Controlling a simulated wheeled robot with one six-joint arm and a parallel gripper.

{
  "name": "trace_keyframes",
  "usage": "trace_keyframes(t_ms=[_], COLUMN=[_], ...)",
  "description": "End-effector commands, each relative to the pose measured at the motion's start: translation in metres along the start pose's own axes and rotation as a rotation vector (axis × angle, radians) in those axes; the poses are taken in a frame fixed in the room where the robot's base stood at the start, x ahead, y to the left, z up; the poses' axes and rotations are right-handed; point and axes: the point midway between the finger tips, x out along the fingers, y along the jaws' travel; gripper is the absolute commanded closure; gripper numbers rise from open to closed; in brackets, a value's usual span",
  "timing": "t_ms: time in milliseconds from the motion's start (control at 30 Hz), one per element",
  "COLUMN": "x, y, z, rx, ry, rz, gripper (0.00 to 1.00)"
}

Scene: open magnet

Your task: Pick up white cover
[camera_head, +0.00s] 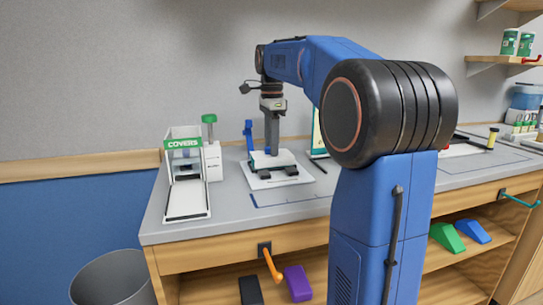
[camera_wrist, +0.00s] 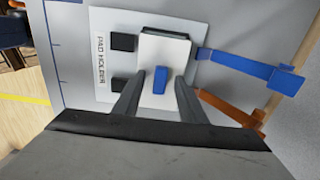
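The white cover (camera_wrist: 177,50) with a blue grip tab (camera_wrist: 160,80) lies on the white plate labelled PAD HOLDER (camera_wrist: 97,60) in the wrist view. In the head view the cover (camera_head: 260,160) sits on the plate (camera_head: 258,183) on the bench. My gripper (camera_wrist: 161,78) points down over the cover, with one finger on each side of the blue tab. Gaps show between the fingers and the tab, so it is open. In the head view my gripper (camera_head: 272,150) is just above the cover, and the tab is hidden.
A white rack labelled COVERS (camera_head: 183,143) stands left on the bench (camera_head: 225,215). A bin (camera_head: 112,280) stands on the floor. Bench to the plate's right is partly hidden by my arm.

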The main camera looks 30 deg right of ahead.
Motion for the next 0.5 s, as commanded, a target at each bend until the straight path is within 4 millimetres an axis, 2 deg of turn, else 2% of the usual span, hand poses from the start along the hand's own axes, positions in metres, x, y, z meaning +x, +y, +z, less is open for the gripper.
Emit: trace_keyframes(t_ms=[67, 200, 500], x=[-0.0002, -0.0003, -0.0010], y=[0.0000, 0.0000, -0.0001], z=[0.0000, 0.0000, 0.0000], rx=[0.000, 0.000, 0.000], ry=[0.000, 0.000, 0.000], rz=[0.000, 0.000, -0.001], gripper=[0.65, 0.98, 1.00])
